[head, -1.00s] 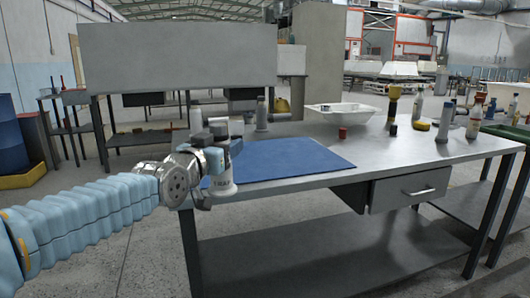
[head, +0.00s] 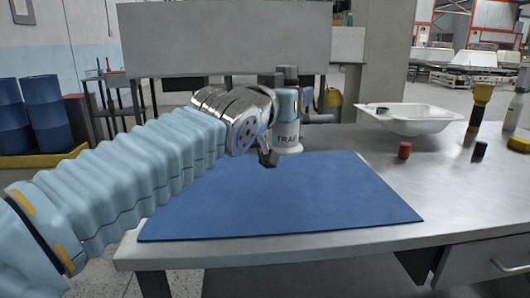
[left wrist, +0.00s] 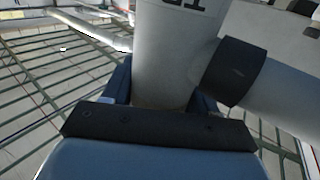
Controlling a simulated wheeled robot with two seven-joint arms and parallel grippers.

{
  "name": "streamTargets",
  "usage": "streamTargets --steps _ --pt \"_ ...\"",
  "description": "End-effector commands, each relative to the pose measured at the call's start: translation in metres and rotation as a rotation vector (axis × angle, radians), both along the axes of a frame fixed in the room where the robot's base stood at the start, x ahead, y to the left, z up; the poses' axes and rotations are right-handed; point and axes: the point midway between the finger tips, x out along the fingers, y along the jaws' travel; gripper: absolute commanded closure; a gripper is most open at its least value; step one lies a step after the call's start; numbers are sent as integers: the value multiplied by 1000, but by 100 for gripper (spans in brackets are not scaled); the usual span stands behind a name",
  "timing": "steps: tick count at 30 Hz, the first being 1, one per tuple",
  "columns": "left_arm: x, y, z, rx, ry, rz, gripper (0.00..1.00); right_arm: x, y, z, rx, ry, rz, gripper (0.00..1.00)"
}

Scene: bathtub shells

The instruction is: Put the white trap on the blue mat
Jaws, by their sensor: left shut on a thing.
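The white trap (head: 288,137), with "TRAP" lettering and dark fittings, is held upright by my left gripper (head: 270,150). The trap also fills the middle of the left wrist view (left wrist: 172,60), between the blue-edged fingers of the left gripper (left wrist: 160,100), with a dark collar and side pipe at right. The mat lies flat and bare on the grey table. My right gripper is not in view.
On the table (head: 360,145) stand a white basin (head: 412,118), a red cap (head: 404,150), a small black piece (head: 479,150), a yellow and black tool (head: 480,105) and a yellow item (head: 519,142) at the right.

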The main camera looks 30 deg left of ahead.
Motion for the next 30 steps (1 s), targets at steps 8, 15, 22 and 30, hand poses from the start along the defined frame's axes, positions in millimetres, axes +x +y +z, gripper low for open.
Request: streamTargets --steps 8,15,22,30 --pt "16 59 -33 -2 1 -7 100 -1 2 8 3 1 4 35" --pt "24 90 -69 1 1 -3 100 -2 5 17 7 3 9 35" --pt "27 103 -94 0 3 -1 100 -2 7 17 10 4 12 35" --pt "26 102 -115 0 -2 -1 100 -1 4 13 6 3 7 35"
